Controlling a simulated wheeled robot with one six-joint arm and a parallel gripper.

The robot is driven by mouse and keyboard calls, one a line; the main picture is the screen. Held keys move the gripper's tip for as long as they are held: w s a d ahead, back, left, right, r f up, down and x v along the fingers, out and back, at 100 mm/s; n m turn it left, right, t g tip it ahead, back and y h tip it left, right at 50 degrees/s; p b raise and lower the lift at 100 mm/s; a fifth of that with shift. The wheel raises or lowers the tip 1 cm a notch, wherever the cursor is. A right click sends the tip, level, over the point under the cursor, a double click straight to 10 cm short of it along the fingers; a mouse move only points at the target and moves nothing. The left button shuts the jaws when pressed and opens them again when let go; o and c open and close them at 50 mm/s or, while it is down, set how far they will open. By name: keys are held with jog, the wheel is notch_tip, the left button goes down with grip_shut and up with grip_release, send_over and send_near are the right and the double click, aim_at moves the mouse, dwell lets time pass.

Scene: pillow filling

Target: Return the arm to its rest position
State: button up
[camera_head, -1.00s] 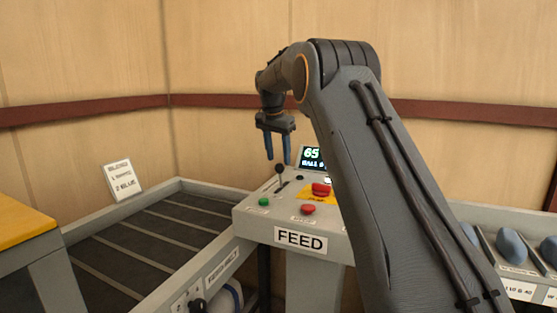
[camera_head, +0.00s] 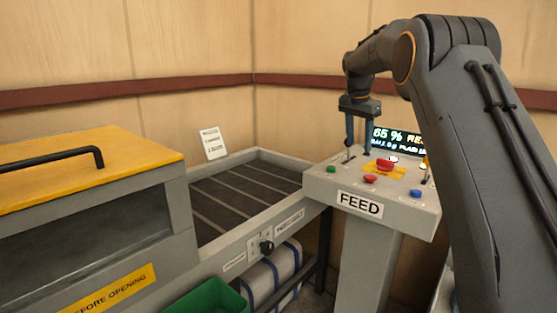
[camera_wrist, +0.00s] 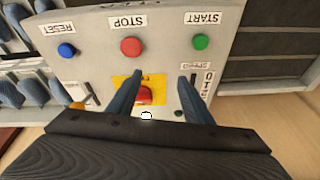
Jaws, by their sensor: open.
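My arm reaches in from the right in the head view, its elbow bent high. My gripper (camera_head: 358,136) points down over the back of the FEED control panel (camera_head: 322,184), with its two blue fingers apart and nothing between them. In the wrist view, my gripper (camera_wrist: 158,88) is open above the panel (camera_wrist: 95,22). A red button on a yellow plate (camera_wrist: 147,97) shows between and below the fingers. Whether the fingertips touch the panel cannot be told.
The panel has a green START button (camera_wrist: 200,42), a red STOP button (camera_wrist: 131,47) and a blue RESET button (camera_wrist: 66,50). A lit display (camera_head: 398,140) reads 65 %. A slatted conveyor (camera_head: 240,195), a yellow-topped machine (camera_head: 90,165) and a green bin (camera_head: 208,299) stand left.

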jog(key=s+a+f+n, duration=0.2)
jog(key=s+f, duration=0.5)
jog(key=s, duration=0.9)
jog(key=s+a+f+n+g+y, duration=0.1)
jog(key=s+a+f+n, duration=0.2)
jog(key=s, duration=1.3)
jog(key=s+a+f+n+g+y, duration=0.1)
jog(key=s+f+n, duration=0.4)
jog(key=s+f, duration=0.6)
jog(key=s+a, duration=0.1)
jog(key=s, duration=0.4)
jog(key=shift+a, duration=0.3)
